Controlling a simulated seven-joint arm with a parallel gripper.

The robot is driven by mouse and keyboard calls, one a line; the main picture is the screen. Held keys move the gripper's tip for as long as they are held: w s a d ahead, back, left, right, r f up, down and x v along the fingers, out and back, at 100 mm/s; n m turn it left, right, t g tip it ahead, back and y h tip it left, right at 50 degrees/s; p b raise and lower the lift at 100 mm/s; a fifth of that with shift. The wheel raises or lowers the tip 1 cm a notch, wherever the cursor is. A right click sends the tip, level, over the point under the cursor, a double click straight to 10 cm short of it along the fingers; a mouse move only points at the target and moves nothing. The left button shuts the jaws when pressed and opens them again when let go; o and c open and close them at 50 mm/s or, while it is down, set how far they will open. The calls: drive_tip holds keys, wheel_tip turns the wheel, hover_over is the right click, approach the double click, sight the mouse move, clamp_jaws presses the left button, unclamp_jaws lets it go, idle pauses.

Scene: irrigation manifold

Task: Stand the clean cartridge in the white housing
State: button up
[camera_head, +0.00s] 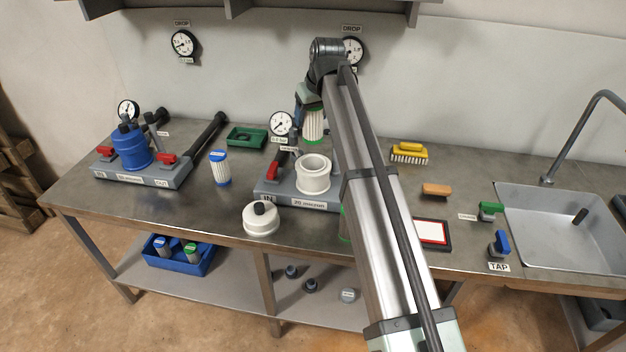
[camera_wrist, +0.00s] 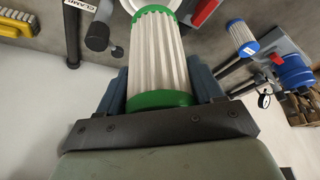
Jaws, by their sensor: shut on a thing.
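My gripper (camera_head: 309,98) is shut on a white pleated cartridge with green end caps (camera_head: 313,126). It holds the cartridge roughly upright, above and slightly behind the open white housing (camera_head: 314,186). The wrist view also shows the cartridge (camera_wrist: 158,55) between the blue-grey fingers of my gripper (camera_wrist: 160,92). Part of a white rim, likely the housing, shows at its top edge. The housing stands open on the grey "20 micron" base (camera_head: 285,198). In the head view the cartridge's lower end looks clear of the rim; the exact gap is hard to judge.
A white lid (camera_head: 262,221) with a black knob lies front left of the housing. A blue-capped cartridge (camera_head: 220,170) stands further left, near the blue housing (camera_head: 131,149). My arm hides part of the bench.

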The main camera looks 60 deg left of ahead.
sight(318, 124)
drive_tip(key=shift+f, duration=5)
drive_tip(key=shift+f, duration=0.6)
drive_tip(key=o, duration=1.1)
drive_tip(key=shift+o, duration=0.2)
drive_tip(key=shift+r, duration=0.1)
drive_tip(key=v, duration=1.3)
drive_tip(key=shift+w+a+r, duration=0.1)
drive_tip(key=shift+a, duration=0.15)
